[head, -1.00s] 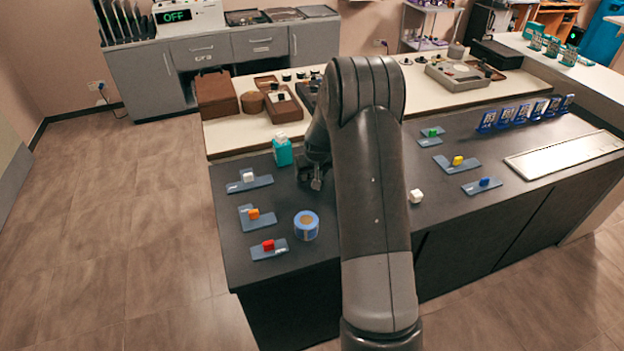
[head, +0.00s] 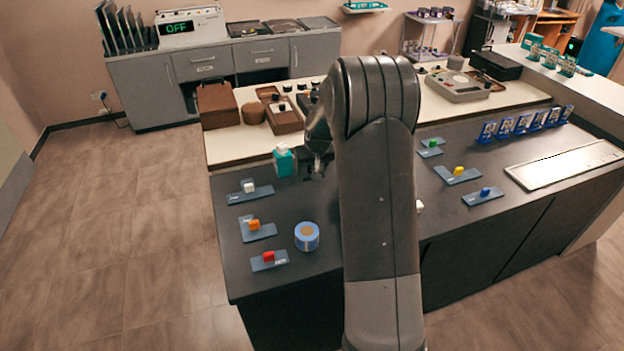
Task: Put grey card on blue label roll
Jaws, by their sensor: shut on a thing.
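The blue label roll (head: 307,236) stands on the near left part of the dark counter (head: 285,212), with a tan core on top. My gripper (head: 319,171) is above the counter, beyond the roll and just right of a teal box (head: 285,163) with a white top. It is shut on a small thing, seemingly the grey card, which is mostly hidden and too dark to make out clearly. No other loose grey card shows. The roll's top looks bare.
Blue-grey plates with white (head: 249,187), orange (head: 254,224) and red (head: 269,256) blocks lie left of the roll. More plates with coloured blocks lie right of my arm. A white block (head: 420,206) is partly behind my arm. Blue stands (head: 523,123) line the back right.

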